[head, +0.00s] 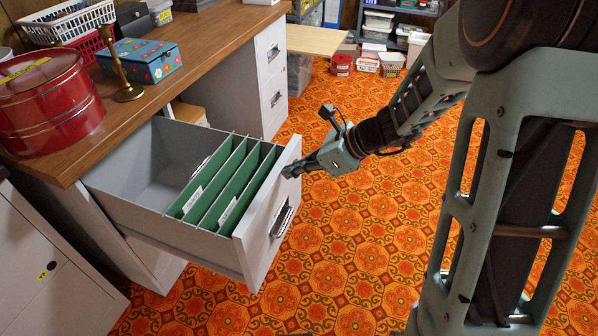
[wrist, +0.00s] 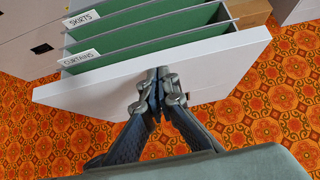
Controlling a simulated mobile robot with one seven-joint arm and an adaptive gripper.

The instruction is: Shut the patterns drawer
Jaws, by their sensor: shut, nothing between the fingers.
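The patterns drawer (head: 125,190) is pulled well out of the desk's grey pedestal. Green hanging folders (head: 208,185) stand in its front part, and its back part is empty. In the wrist view the folder tabs read SKIRTS (wrist: 83,20) and CURTAINS (wrist: 80,58). The drawer front (head: 268,215) is pale grey with a metal handle (head: 282,217). My gripper (head: 289,171) is shut and empty, with its tips at the outer face of the front, beyond the handle. The tips (wrist: 159,82) overlap the front in the wrist view; I cannot tell whether they touch.
A wooden desktop (head: 190,50) above the drawer holds a red tin (head: 48,105), a brass candlestick (head: 120,75) and a floral box (head: 140,60). Another drawer pedestal (head: 270,80) stands behind. The patterned orange floor (head: 350,240) in front of the drawer is clear.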

